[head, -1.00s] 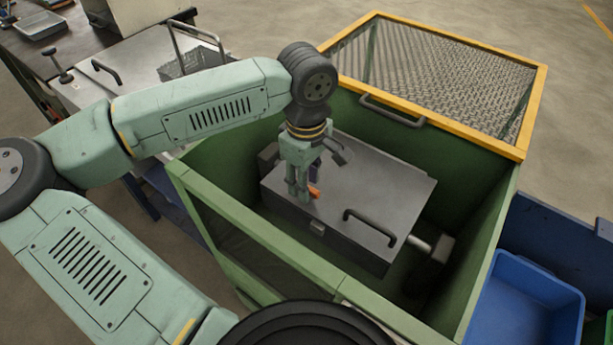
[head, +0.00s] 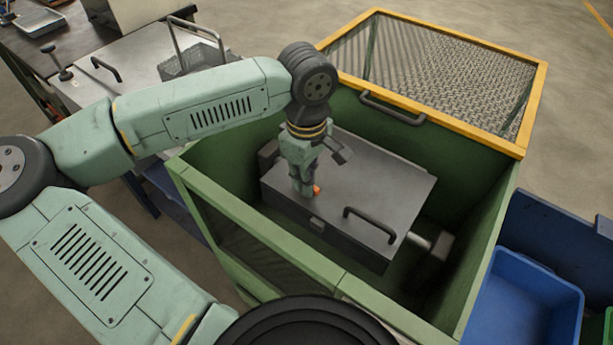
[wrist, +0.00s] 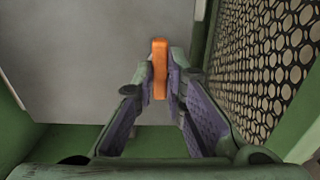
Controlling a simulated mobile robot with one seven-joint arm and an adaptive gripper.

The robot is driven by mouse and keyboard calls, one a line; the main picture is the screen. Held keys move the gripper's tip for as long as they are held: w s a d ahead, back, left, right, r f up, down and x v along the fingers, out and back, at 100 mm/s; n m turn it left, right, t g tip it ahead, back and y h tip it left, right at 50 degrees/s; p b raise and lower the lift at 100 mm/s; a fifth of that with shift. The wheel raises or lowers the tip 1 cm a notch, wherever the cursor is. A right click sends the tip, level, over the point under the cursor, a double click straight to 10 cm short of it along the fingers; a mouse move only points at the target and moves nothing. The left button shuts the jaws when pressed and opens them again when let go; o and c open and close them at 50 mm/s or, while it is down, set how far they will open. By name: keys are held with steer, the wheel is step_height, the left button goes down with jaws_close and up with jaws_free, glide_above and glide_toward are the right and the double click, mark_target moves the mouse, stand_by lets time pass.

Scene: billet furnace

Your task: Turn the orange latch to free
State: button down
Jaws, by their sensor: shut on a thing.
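The orange latch (head: 316,190) sits on top of the grey box (head: 380,180) with a black handle, near the box's left front edge. In the wrist view the latch (wrist: 159,68) is a short upright orange bar between my fingertips. My gripper (head: 306,190) points down and is shut on the latch; the fingers (wrist: 160,88) close around its near part. In the head view the fingers hide most of the latch, so its angle there is hard to tell.
The grey box lies inside a green bin (head: 255,228) whose walls surround my gripper. A yellow-framed mesh lid (head: 440,80) stands open behind it. A blue crate (head: 525,305) is at the right. A workbench (head: 125,75) is at the upper left.

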steer(key=shift+f+b, duration=0.1)
steer(key=shift+b, duration=0.3)
steer(key=n+b, duration=0.1)
steer(key=b, duration=0.1)
steer(key=n+b, duration=0.1)
steer(key=b, duration=0.1)
steer(key=shift+f+n, duration=0.25)
steer(key=shift+n, duration=0.05)
steer(key=n+b, duration=0.5)
steer(key=b, duration=0.1)
steer(key=shift+r+n, duration=0.1)
steer(key=shift+n, duration=0.2)
steer(key=n+b, duration=0.4)
steer(key=n, duration=0.1)
steer(key=shift+r, duration=0.1)
steer(key=n+b, duration=0.2)
steer(key=n, duration=0.2)
steer(key=shift+r+n, duration=0.1)
steer(key=shift+n, duration=0.2)
steer(key=c, duration=1.6)
jaws_free()
steer(key=shift+c, duration=0.2)
steer(key=shift+r, duration=0.15)
